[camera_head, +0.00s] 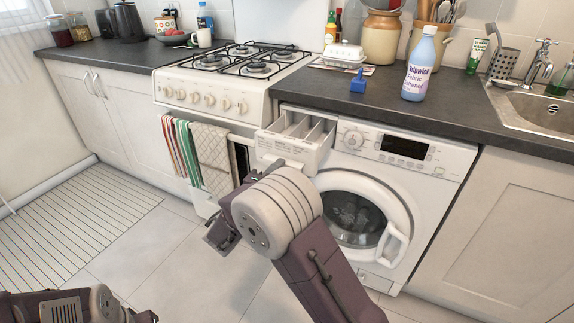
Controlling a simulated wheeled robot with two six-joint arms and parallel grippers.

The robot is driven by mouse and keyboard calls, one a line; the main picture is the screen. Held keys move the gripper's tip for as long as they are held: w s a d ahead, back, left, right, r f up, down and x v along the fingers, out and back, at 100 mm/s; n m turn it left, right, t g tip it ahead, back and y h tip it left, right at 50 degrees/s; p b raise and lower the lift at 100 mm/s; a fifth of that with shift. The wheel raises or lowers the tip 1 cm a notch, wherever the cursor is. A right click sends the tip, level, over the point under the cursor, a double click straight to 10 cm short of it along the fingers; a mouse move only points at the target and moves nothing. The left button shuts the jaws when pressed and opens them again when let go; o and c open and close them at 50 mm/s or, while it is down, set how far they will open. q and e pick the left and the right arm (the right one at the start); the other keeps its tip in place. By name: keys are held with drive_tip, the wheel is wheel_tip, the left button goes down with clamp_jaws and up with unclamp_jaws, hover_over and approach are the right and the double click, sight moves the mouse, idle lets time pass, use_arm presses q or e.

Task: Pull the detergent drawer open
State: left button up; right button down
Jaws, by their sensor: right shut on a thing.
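The detergent drawer (306,132) of the white washer (440,165) is pulled out at the washer's top left. Its open compartments show from above. My right arm reaches up from the bottom, and its wrist hides much of the right gripper (262,170). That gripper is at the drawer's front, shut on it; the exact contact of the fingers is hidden. Part of my left arm shows at the bottom left corner, but its gripper is not in view.
The washer's round door (355,220) is closed below the drawer. The stove (215,90), with towels (212,155) on its front, stands just left. A softener bottle (419,68) and a blue scoop (359,85) are on the counter above. The floor at left is open, with a striped mat (70,225).

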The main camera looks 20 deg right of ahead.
drive_tip(key=shift+s+a+f, duration=0.25)
drive_tip(key=shift+s+a, duration=0.3)
drive_tip(key=shift+a, duration=0.05)
drive_tip(key=c, duration=1.5)
unclamp_jaws()
drive_tip(key=shift+c, duration=0.2)
drive_tip(key=shift+o, duration=1.1)
drive_tip(key=shift+w, duration=0.1)
drive_tip(key=shift+r, duration=0.1)
drive_tip(key=p+v, duration=0.2)
drive_tip(key=v, duration=0.7)
